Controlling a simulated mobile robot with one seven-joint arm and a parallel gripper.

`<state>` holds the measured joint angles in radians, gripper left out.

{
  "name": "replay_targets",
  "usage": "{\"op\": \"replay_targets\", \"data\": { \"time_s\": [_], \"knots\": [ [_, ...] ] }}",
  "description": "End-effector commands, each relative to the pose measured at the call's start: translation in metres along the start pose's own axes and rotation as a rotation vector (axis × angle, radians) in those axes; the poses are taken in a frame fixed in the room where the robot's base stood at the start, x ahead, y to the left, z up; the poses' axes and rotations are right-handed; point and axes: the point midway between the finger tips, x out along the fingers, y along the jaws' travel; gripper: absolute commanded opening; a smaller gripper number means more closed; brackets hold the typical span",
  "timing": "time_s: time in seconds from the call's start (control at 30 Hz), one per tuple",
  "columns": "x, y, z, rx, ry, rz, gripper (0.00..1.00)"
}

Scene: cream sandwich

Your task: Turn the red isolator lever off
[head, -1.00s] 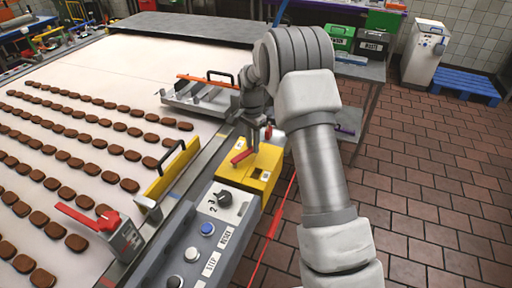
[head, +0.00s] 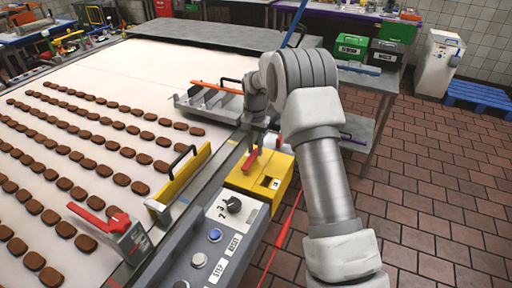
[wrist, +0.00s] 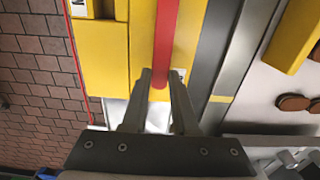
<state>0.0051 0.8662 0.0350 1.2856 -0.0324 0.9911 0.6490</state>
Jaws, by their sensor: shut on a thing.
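The red isolator lever (head: 250,161) lies on top of a yellow box (head: 270,182) beside the conveyor. In the wrist view the lever (wrist: 165,35) is a long red bar running up the picture over the yellow surface (wrist: 112,62). My gripper (head: 258,143) is down at the lever's far end. In the wrist view its fingertips (wrist: 159,76) stand on either side of the bar's near end, shut on it. The fingers partly hide that end, and the lever's pivot is not clear.
A second red lever (head: 98,216) sits on a grey block at the conveyor's edge. A yellow guard with a black handle (head: 180,180) stands left of the box. A grey control panel (head: 215,240) is in front. A metal tray (head: 210,102) lies behind.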

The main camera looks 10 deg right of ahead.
Motion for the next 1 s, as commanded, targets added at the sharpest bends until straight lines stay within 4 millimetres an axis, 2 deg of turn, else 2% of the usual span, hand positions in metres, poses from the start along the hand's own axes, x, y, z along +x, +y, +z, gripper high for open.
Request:
{"op": "replay_targets", "data": {
  "time_s": [0.23,0.27,0.4,0.77,0.87,1.0],
  "knots": [
    [-0.001,-0.002,0.000,-0.004,0.003,-0.004,0.00],
    [-0.001,-0.002,0.000,-0.004,0.003,-0.004,0.33],
    [-0.001,-0.002,0.000,-0.003,0.002,-0.003,0.57],
    [-0.004,-0.001,0.000,-0.001,0.002,-0.002,0.57],
    [-0.014,-0.001,0.000,-0.001,0.003,-0.002,0.57],
    [-0.042,-0.002,-0.001,-0.001,0.005,-0.005,0.57]
  ]
}}
